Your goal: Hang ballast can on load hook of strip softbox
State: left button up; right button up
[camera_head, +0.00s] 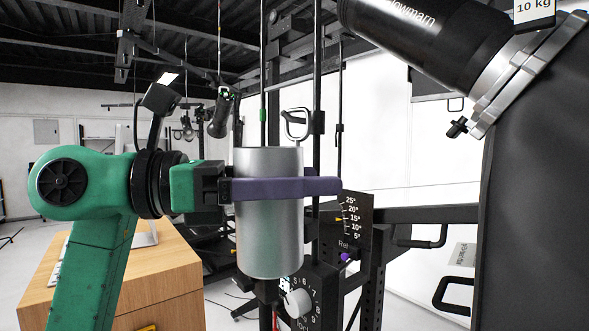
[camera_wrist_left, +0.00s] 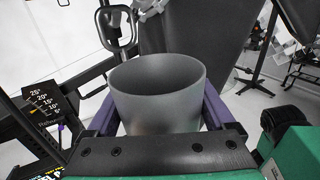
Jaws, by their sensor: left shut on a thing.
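The silver-grey ballast can (camera_head: 269,225) is held off the ground, upright, in the middle of the head view. My left gripper (camera_head: 333,186) is shut on it, with purple fingers around its upper body. In the left wrist view, the can (camera_wrist_left: 158,105) has an open round rim between both fingers. A metal loop (camera_head: 296,124), which looks like the load hook, is just above the can's rim. It also shows beyond the rim in the left wrist view (camera_wrist_left: 117,28). I cannot tell whether it touches the can. The black strip softbox (camera_head: 535,190) hangs at the right.
A black lamp head (camera_head: 425,42) and a clamp bracket (camera_head: 525,75) sit above the softbox. An angle scale (camera_head: 351,218) and a numbered dial (camera_head: 299,302) are right of and below the can. A wooden desk (camera_head: 165,280) stands at the left. Dark vertical rods rise behind the can.

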pick_arm(q)
jog(key=o, duration=1.2)
jog(key=shift+f, duration=0.15)
jog(key=shift+c, duration=0.2)
